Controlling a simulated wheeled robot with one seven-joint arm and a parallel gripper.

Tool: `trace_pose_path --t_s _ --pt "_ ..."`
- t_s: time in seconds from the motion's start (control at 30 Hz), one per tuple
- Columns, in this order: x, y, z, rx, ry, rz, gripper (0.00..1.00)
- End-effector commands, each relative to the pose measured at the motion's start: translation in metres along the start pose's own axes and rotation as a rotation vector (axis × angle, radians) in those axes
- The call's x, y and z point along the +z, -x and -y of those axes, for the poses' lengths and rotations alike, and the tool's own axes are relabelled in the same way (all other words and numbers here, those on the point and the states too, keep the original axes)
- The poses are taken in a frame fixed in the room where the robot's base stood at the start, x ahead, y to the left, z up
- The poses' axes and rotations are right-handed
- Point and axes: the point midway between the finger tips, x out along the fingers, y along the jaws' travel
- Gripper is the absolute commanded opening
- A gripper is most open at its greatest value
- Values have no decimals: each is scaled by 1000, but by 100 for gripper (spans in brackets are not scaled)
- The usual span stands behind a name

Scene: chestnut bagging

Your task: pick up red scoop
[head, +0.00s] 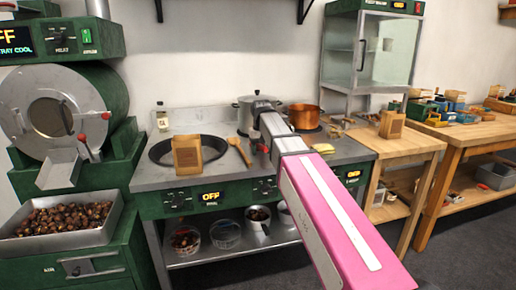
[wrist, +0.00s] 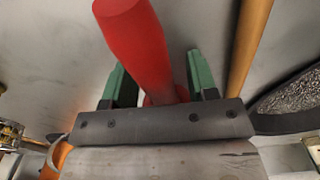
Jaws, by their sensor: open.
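The red scoop shows in the wrist view as a thick red handle (wrist: 140,40) that runs between my fingers. My gripper (wrist: 156,68) is open, with one green finger on each side of the handle and a gap beside both. In the head view a small red part of the scoop (head: 262,148) shows at the front of the steel counter. My arm and wrist hide most of it. The bowl of the scoop cannot be made out in either view.
A wooden spoon (head: 239,150) lies close to the left of the scoop; its handle (wrist: 248,45) runs right of my fingers. A steel pot (head: 246,110) and copper pot (head: 304,116) stand behind.

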Motion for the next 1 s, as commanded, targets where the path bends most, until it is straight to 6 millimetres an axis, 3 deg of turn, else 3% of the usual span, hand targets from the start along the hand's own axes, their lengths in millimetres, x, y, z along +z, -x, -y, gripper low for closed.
trace_pose_path --t_s 0.13,0.3,0.77,1.0 --pt "0 0 0 0 0 0 50" --pt "0 0 0 0 0 0 0" --pt "0 7 0 0 0 0 0" --pt "-1 37 0 0 0 -2 0"
